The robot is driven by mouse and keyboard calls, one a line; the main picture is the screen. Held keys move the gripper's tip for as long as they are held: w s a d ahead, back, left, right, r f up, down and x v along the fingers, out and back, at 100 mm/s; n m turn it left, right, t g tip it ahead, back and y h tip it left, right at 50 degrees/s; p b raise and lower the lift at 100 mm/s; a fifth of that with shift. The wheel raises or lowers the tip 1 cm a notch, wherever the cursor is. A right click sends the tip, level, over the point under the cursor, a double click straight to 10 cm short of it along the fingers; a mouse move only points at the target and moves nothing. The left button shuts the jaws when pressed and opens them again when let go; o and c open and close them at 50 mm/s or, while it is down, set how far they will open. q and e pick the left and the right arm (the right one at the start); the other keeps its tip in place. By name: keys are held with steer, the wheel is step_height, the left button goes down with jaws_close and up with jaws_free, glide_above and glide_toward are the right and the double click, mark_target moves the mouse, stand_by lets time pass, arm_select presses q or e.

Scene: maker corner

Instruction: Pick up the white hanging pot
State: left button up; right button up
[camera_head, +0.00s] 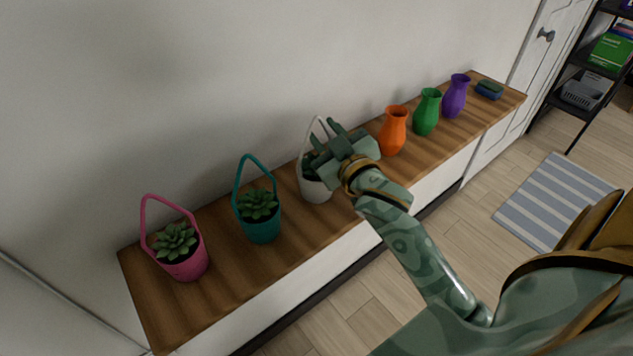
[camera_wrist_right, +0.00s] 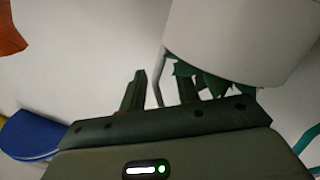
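The white hanging pot (camera_head: 316,190) stands upright on the wooden shelf top, with a green succulent and a thin white arched handle (camera_head: 304,144). My right gripper (camera_head: 323,132) is at the upper right side of this pot, by its handle, and partly hides the plant. In the right wrist view, the white pot (camera_wrist_right: 240,40) appears upside down at the top. The two fingers of my right gripper (camera_wrist_right: 162,84) are apart there, and the handle (camera_wrist_right: 156,82) shows between them. I cannot tell whether either finger touches it. My left gripper is not in view.
A teal hanging pot (camera_head: 262,228) and a pink one (camera_head: 188,264) stand to the left on the shelf (camera_head: 225,285). Orange (camera_head: 392,132), green (camera_head: 427,114) and purple (camera_head: 455,98) vases stand to the right. A wall is close behind.

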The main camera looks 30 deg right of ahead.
jaws_close()
stand_by(1.4)
